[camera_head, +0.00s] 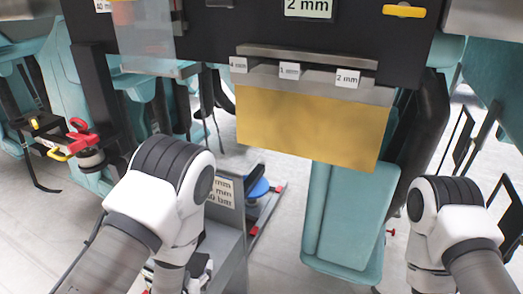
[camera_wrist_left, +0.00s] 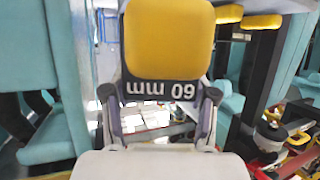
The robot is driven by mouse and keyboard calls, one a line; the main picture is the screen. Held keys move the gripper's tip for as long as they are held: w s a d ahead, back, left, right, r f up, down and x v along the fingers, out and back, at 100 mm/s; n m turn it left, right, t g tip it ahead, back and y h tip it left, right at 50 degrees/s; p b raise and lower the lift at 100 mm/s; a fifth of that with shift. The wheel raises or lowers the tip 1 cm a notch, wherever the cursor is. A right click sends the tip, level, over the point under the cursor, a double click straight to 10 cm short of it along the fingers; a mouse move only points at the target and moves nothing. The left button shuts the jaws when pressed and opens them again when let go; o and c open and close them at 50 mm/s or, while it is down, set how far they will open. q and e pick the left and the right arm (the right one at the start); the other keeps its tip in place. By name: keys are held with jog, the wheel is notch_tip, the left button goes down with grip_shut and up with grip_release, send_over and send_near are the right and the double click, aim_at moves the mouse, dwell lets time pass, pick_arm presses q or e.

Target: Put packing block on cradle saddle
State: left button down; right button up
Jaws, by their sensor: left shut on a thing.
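A packing block (camera_wrist_left: 168,45) with a yellow pad and a dark face marked "60 mm" fills the upper middle of the left wrist view. Its lettering reads upside down there. The fingers of my left gripper (camera_wrist_left: 158,112) stand on both sides of its dark face and are shut on it. In the head view my left gripper (camera_head: 183,279) is at the bottom edge, largely hidden by its own arm, and the block cannot be made out. My right arm's wrist is at the lower right, with its gripper out of the picture. I cannot identify the cradle saddle with certainty.
A grey rack (camera_head: 300,82) with labelled slots and a yellow panel (camera_head: 310,128) stands ahead. Teal seats (camera_head: 345,215) hang below and beside it. A red-handled clamp (camera_head: 80,130) is at the left.

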pick_arm(q)
jog(key=s+d+r+m+h, duration=0.1)
jog(key=s+d+m+h, duration=0.3)
jog(key=s+d, duration=0.2)
jog(key=shift+g, duration=0.4)
jog(key=w+a+b, duration=0.1)
jog(key=w+b, duration=0.1)
jog(key=w, duration=0.3)
jog(key=w+a+b, duration=0.2)
jog(key=w+b, duration=0.1)
jog(key=w, duration=0.2)
jog(key=w+a+f+b, duration=0.1)
jog(key=w+b, duration=0.1)
jog(key=w, duration=0.3)
jog(key=shift+w+a, duration=0.1)
jog(key=shift+a, duration=0.05)
notch_tip(320, 180, down, 4)
jog(key=shift+r, duration=0.2)
jog(key=shift+b, duration=0.35)
jog(key=shift+c, duration=1.6)
grip_release()
jog(key=shift+f, duration=0.1)
